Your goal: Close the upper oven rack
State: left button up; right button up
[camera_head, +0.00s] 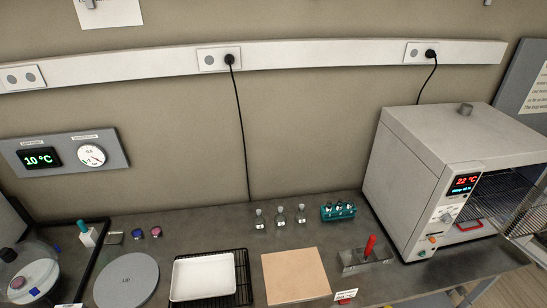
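The oven (420,165) is a light grey box at the right end of the bench. Its front is open and faces right, with a red display on its control panel (455,200). Dark wire racks (488,190) show inside the oven. A wire grid piece with a pale edge (528,215) sticks out in front of the opening and is cut off by the right picture edge. I cannot tell whether it is the upper rack or another part. A red handle-like part (468,227) shows low in the opening. Neither gripper is in view.
On the dark bench (210,236) are a white tray (203,276) on a black wire rack, a tan board (296,275), a grey disc (126,281), small flasks (280,217), a teal tube holder (338,211) and a red-handled tool (369,247). A clear round vessel (30,275) stands left.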

aim_at(535, 234)
jog(key=z, duration=1.9)
